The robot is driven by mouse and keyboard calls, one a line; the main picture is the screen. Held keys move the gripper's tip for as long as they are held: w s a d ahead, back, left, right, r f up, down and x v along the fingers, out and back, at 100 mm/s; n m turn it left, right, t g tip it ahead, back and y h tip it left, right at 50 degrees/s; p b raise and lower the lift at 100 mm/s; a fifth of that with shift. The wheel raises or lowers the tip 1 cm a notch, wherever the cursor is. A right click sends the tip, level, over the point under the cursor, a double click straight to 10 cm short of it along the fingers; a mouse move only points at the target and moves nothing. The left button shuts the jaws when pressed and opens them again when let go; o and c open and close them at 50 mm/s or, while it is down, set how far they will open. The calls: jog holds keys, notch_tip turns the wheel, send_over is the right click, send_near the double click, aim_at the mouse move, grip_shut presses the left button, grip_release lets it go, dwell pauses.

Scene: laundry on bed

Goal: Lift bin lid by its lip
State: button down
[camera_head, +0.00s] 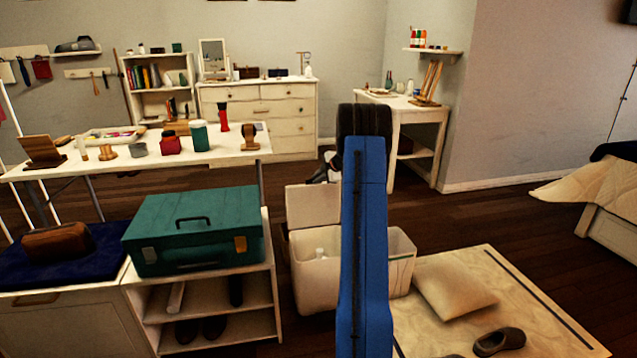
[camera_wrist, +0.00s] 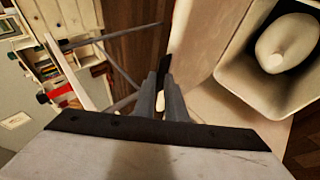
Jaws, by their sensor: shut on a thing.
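The bin (camera_head: 315,272) is white and stands on the floor at the middle of the head view. Its lid (camera_head: 312,205) is raised, standing roughly upright above the bin's back left part. My gripper (camera_head: 325,172) is at the lid's top edge, partly hidden by my blue arm. In the wrist view my gripper (camera_wrist: 165,80) has its grey fingers close together on the edge of the pale lid (camera_wrist: 207,35). The bin's open inside (camera_wrist: 242,75) shows at the right, with a rounded white thing (camera_wrist: 285,43) in it.
A green toolbox (camera_head: 195,228) sits on a low shelf left of the bin. A table (camera_head: 90,165) with several small items stands behind it. A mat (camera_head: 475,275) with a cushion (camera_head: 455,285) and dark shoe (camera_head: 499,341) lies right of the bin.

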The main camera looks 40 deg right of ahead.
jog(key=shift+w+d+r, duration=0.1)
jog(key=shift+w+d, duration=0.25)
jog(key=shift+w, duration=0.25)
jog(key=shift+w+d, duration=0.35)
jog(key=shift+w, duration=0.2)
jog(key=c, duration=2)
grip_release()
jog(key=v, duration=1.7)
jog(key=shift+s+r, duration=0.1)
jog(key=shift+s, duration=0.05)
